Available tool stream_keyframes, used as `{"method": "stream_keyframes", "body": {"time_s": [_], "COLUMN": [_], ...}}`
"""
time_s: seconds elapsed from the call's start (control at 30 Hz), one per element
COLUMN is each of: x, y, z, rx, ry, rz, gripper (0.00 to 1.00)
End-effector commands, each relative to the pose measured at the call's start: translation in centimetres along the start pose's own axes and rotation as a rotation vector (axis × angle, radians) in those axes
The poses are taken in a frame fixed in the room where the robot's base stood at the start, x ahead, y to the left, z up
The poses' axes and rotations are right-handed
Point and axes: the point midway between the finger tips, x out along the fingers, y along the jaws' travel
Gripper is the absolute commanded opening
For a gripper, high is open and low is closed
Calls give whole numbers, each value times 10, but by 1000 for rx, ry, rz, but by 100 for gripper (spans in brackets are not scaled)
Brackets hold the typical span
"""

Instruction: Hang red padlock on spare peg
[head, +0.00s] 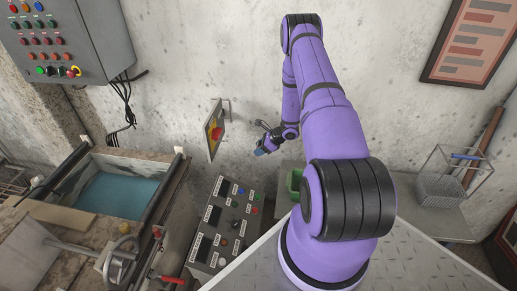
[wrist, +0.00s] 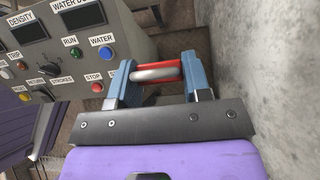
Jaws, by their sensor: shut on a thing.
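My gripper (wrist: 161,76) is shut in the wrist view, with its two blue fingers on either side of the red padlock (wrist: 156,74). The padlock's pale metal shackle runs across between the fingers, with red body parts around it. In the head view my gripper (head: 263,150) is small, close to the concrete wall, right of a yellow board with a red part (head: 216,132). The padlock cannot be made out in the head view. I cannot pick out the spare peg clearly; a small grey bracket (head: 226,106) sticks out above the board.
A control panel (head: 240,205) with buttons and displays stands below the board. A green container (head: 294,182) is partly behind my arm. A wire basket (head: 440,188) sits on the shelf at right. A water tank (head: 120,190) is at left. The wall runs close to my gripper's right in the wrist view.

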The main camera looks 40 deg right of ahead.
Motion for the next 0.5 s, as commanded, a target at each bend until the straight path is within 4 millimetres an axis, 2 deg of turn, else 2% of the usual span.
{"method": "stream_keyframes", "body": {"time_s": [0.5], "x": [-4], "y": [0], "z": [5], "rx": [0], "ry": [-1], "rz": [0], "gripper": [18]}}
